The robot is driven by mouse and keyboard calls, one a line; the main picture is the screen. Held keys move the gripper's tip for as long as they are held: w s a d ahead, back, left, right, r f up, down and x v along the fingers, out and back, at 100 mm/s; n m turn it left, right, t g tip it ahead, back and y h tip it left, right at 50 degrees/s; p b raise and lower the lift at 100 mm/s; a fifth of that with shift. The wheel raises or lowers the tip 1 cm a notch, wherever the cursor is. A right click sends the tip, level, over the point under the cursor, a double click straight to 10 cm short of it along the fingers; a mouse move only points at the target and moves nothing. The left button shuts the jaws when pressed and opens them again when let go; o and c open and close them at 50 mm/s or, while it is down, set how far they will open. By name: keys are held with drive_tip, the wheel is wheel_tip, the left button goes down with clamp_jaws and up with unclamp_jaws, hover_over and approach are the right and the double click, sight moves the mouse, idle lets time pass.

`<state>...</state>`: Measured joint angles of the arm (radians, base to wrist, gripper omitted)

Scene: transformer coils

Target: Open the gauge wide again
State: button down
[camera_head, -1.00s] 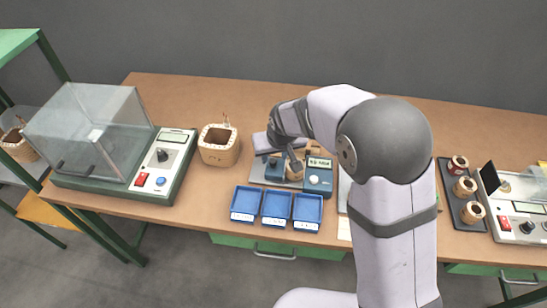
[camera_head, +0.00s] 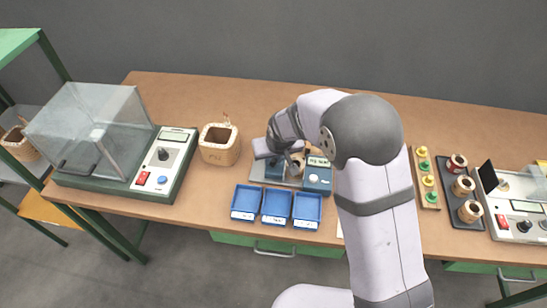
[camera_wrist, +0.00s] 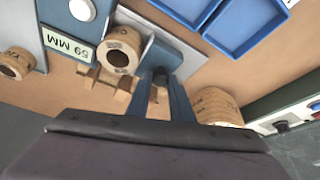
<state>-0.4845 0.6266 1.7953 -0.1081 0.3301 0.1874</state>
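The gauge (camera_head: 318,178) is blue with a small display and a grey base plate, left of my arm. Its display (camera_wrist: 68,48) appears upside down in the wrist view and seems to read 59 MM. A tan coil (camera_wrist: 122,50) with a dark round hole is on the gauge, between the display body and a blue jaw block (camera_wrist: 180,57). My gripper (camera_wrist: 162,78) has its fingertips close to this block. A narrow gap shows between the fingers, with a dark part near the tips. I cannot tell whether they grip it. My arm hides part of the gauge in the head view.
Three blue trays (camera_head: 276,219) stand in front of the gauge. A wooden basket (camera_head: 219,155) and a clear-covered tester (camera_head: 177,152) are to the left. Racks of coils (camera_head: 476,211) and green and yellow pieces (camera_head: 438,201) are to the right. The table behind the gauge is clear.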

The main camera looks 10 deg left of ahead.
sight(267, 173)
drive_tip(key=shift+a+b, duration=0.45)
drive_tip(key=shift+a, duration=1.05)
drive_tip(key=c, duration=1.6)
unclamp_jaws()
drive_tip(key=shift+d, duration=0.1)
drive_tip(key=shift+b+v, duration=0.8)
drive_tip(key=shift+v, duration=2.85)
